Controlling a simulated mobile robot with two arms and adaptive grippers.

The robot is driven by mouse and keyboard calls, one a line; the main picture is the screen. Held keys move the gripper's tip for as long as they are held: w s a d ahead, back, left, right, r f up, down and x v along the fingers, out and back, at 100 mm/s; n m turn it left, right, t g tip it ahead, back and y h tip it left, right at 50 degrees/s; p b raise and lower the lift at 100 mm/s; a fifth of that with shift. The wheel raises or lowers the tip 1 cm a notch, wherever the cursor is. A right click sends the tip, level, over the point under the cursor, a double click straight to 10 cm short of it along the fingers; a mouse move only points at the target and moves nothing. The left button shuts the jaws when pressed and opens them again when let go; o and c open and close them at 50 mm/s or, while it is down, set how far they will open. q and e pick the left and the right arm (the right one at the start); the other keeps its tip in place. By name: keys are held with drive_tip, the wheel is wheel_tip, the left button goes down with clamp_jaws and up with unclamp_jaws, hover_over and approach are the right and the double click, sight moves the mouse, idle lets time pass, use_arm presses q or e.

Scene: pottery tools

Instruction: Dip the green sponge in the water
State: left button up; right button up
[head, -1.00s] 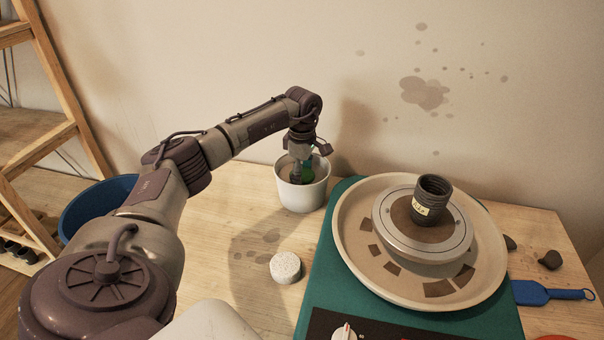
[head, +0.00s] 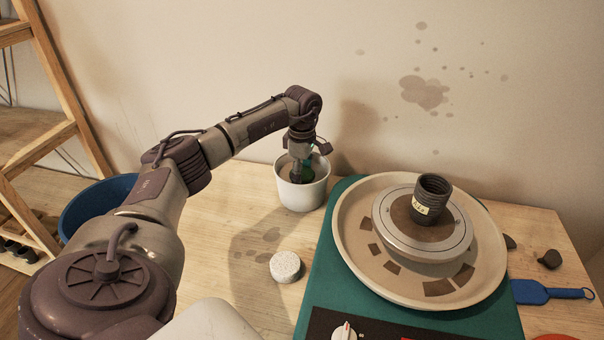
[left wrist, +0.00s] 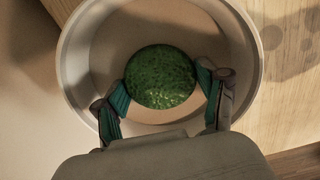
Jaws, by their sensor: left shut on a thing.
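The green sponge (left wrist: 160,77) is round and sits between the fingers of my left gripper (left wrist: 165,95), which is shut on it. In the left wrist view the sponge is inside the white pot (left wrist: 245,45), seen from above. My right gripper is not in view.
A white round sponge-like piece (head: 285,267) lies on the wooden table in front of the pot. A pottery wheel (head: 345,225) with a dark ribbed cup (head: 428,203) stands to the right. A blue bucket (head: 82,210) is at the left.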

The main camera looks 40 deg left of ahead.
use_arm(q)
drive_tip(key=shift+r, duration=0.1)
drive_tip(key=shift+r+p, duration=1.2)
drive_tip(key=shift+r, duration=0.25)
drive_tip(key=shift+r+p, duration=1.65)
drive_tip(key=shift+r, duration=0.35)
drive_tip(key=shift+r+p, duration=1.6)
drive_tip(key=shift+r, duration=0.4)
